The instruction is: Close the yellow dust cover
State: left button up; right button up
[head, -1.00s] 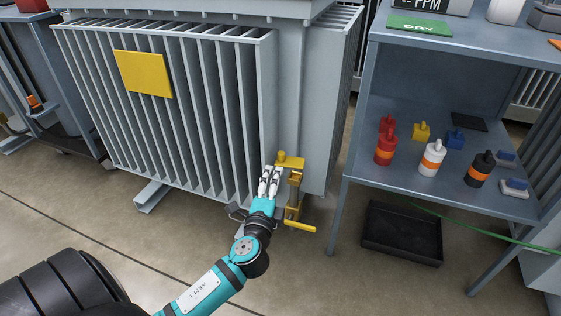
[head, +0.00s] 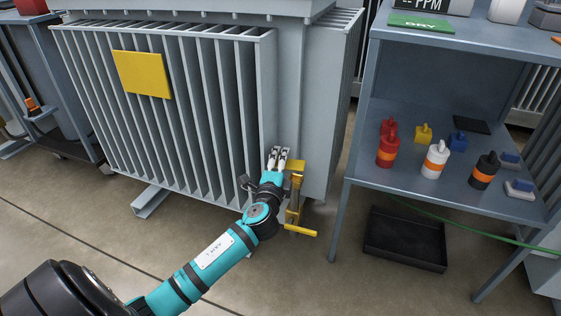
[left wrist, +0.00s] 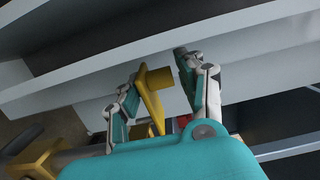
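The yellow dust cover (head: 296,166) is at the top of the yellow valve fitting (head: 294,200), at the lower right corner of the grey finned tank. My left gripper (head: 279,151) is just left of the cover and partly hides it in the head view. In the left wrist view the cover shows as a thin yellow plate with a round knob (left wrist: 159,78). The two fingers of the left gripper (left wrist: 157,72) stand apart, with the knob in the gap between them. I cannot tell whether either finger touches it. My right gripper is not in view.
The tank's fins (head: 200,120) rise close behind the left gripper. A yellow lever (head: 300,231) sticks out low on the fitting. A grey shelf (head: 400,185) with several bottles and padlocks stands to the right, over a black tray (head: 405,240). The floor in front is clear.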

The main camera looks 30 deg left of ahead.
pick_arm(q)
grip_shut()
jog(key=shift+s+d+r+n+g+y, duration=0.15)
jog(key=shift+n+g+y, duration=0.1)
jog(key=shift+n+y, duration=0.2)
jog(key=shift+s+n+g+y, duration=0.1)
jog(key=shift+n+g+y, duration=0.2)
jog(key=shift+y, duration=0.25)
jog(key=shift+o, duration=1.2)
grip_release()
jog(key=shift+r, duration=0.1)
jog(key=shift+o, duration=0.3)
